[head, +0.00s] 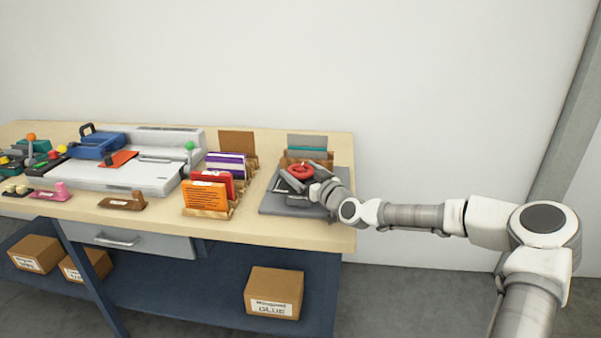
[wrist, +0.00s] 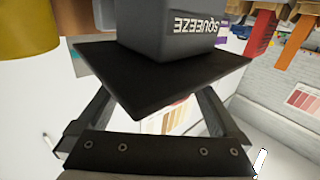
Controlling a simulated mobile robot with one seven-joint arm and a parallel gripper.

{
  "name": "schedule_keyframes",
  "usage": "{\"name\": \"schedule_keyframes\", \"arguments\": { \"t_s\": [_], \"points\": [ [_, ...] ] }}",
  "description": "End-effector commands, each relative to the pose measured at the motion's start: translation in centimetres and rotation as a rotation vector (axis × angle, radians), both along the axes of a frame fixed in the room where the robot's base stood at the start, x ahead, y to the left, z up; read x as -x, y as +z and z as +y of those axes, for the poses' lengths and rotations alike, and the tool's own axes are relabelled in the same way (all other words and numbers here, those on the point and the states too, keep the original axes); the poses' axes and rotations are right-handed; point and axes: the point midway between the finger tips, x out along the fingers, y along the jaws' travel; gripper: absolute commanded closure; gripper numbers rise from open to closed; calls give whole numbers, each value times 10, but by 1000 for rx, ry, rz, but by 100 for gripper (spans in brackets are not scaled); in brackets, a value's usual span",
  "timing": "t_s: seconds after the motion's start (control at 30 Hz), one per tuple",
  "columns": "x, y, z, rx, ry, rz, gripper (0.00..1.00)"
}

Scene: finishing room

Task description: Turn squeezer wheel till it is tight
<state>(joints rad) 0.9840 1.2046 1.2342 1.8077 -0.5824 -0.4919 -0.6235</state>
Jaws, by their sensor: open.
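The squeezer's red wheel (head: 301,171) stands on the grey base plate (head: 270,207) at the right end of the bench. My gripper (head: 312,187) is open, close to the wheel on its front right side. In the head view I cannot tell whether the fingers touch the wheel. In the wrist view a grey block marked SQUEEZE (wrist: 170,28) appears upside down above a dark flat plate (wrist: 165,78). My finger links flank that plate from below, and their tips are hidden behind it. The wheel is not identifiable in the wrist view.
Left of the squeezer are card racks with orange cards (head: 205,197) and red cards (head: 217,181). Another rack (head: 307,147) stands close behind the wheel. A white paper trimmer (head: 125,175) lies farther left. The floor right of the bench is clear except for my arm.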

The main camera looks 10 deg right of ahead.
Motion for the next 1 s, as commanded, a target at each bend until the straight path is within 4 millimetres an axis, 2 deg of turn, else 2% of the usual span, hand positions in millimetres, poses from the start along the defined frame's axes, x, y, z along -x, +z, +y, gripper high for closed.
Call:
{"name": "schedule_keyframes", "arguments": {
  "t_s": [0.33, 0.67, 0.7, 1.0],
  "points": [
    [-3, 0, 1, 0, -1, 0, 2],
    [-3, 0, 1, 1, -1, 0, 61],
    [-3, 0, 1, 1, -1, -1, 64],
    [-2, 0, 3, 4, -30, -2, 64]
  ]
}}
